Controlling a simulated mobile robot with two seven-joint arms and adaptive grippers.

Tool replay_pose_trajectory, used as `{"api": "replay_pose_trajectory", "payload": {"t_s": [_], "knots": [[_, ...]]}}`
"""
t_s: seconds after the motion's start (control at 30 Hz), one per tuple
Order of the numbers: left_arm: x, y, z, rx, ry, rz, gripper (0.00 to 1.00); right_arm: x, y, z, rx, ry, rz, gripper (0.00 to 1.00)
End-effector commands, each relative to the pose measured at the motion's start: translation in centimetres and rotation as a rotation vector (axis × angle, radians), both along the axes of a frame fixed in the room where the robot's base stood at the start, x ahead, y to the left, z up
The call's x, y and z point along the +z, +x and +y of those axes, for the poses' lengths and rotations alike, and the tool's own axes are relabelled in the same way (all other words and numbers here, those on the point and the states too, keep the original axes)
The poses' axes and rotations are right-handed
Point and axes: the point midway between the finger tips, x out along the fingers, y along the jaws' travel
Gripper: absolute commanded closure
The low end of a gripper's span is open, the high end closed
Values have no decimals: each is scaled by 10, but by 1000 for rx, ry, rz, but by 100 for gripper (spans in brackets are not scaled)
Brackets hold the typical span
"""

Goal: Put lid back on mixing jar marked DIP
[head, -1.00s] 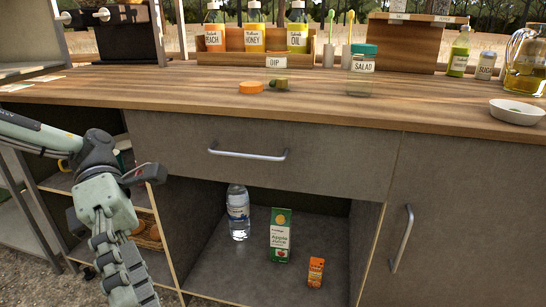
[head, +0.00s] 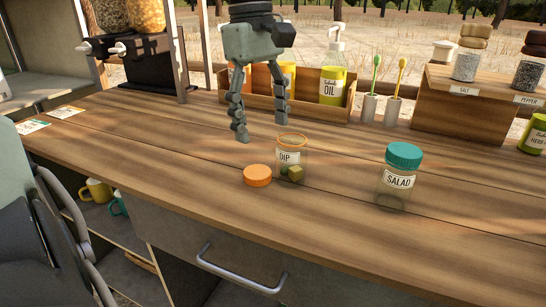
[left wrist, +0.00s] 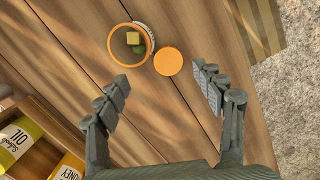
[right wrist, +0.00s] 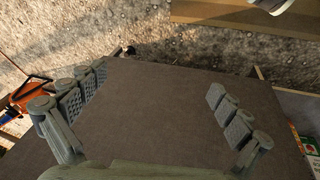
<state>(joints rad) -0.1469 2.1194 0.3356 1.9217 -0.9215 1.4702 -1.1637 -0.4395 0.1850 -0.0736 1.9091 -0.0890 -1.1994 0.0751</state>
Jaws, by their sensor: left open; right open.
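The clear jar labelled DIP (head: 290,158) stands upright and open on the wooden counter, with an orange rim and greenish and yellow chunks inside. Its orange lid (head: 257,176) lies flat on the counter just left of and in front of the jar. From above, the left wrist view shows the jar (left wrist: 143,58) and the lid (left wrist: 168,61) side by side. My left gripper (head: 262,128) is open and empty, pointing down above the counter behind the lid and jar. My right gripper (right wrist: 155,84) is open and empty in front of a dark grey panel, seen only in its wrist view.
A teal-lidded SALAD jar (head: 399,178) stands to the right of the DIP jar. A wooden bottle rack (head: 310,107), two cups with brushes (head: 381,108) and a raised shelf (head: 440,110) line the back. The counter left of the lid is clear.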

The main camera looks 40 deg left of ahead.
Motion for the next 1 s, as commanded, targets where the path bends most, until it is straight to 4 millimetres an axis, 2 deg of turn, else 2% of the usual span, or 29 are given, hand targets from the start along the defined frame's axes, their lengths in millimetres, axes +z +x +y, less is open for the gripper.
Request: {"api": "replay_pose_trajectory", "payload": {"t_s": [0.1, 0.2, 0.47, 0.77, 1.0], "knots": [[-6, -2, 10, -64, 81, 3, 32, 4, -16, 8, 23, 41, 17, 0], [-9, -3, 14, -84, 105, 4, 32, 5, -21, 10, 31, 53, 21, 0], [-10, -3, 14, -84, 104, 4, 32, 4, -20, 9, 31, 53, 21, 0], [-35, -4, 13, -83, 103, 5, 32, 5, -20, 9, 30, 51, 22, 0], [-35, -3, 13, -82, 103, 5, 32, 5, -21, 9, 30, 51, 22, 0]]}}
